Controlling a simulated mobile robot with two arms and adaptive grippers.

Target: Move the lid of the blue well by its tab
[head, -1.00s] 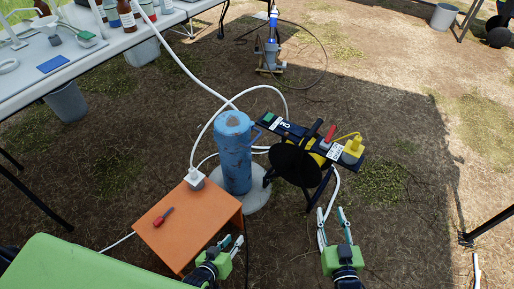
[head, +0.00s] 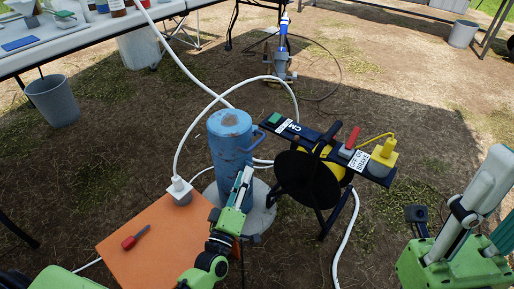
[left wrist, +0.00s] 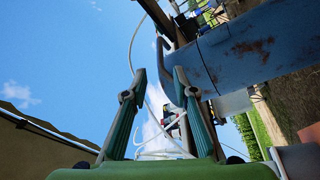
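The blue well (head: 228,158) is an upright, scuffed blue cylinder. Its closed lid (head: 230,121) has a rusty patch on top. A blue tab (head: 259,138) sticks out at the lid's right side. My left gripper (head: 245,176) is in front of the well, below the tab. In the left wrist view the well (left wrist: 255,48) lies across the upper right, and the tab (left wrist: 160,62) shows by the fingertips of my left gripper (left wrist: 159,75). Those fingers are apart with nothing between them. My right gripper (head: 500,190) is raised at the right edge, fingers apart, partly cut off.
A black cable reel (head: 310,175) on a stand with a red lever and yellow plug stands close right of the well. An orange table (head: 160,240) with a red-handled tool (head: 136,237) is at front left. A white hose (head: 184,138) loops behind the well.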

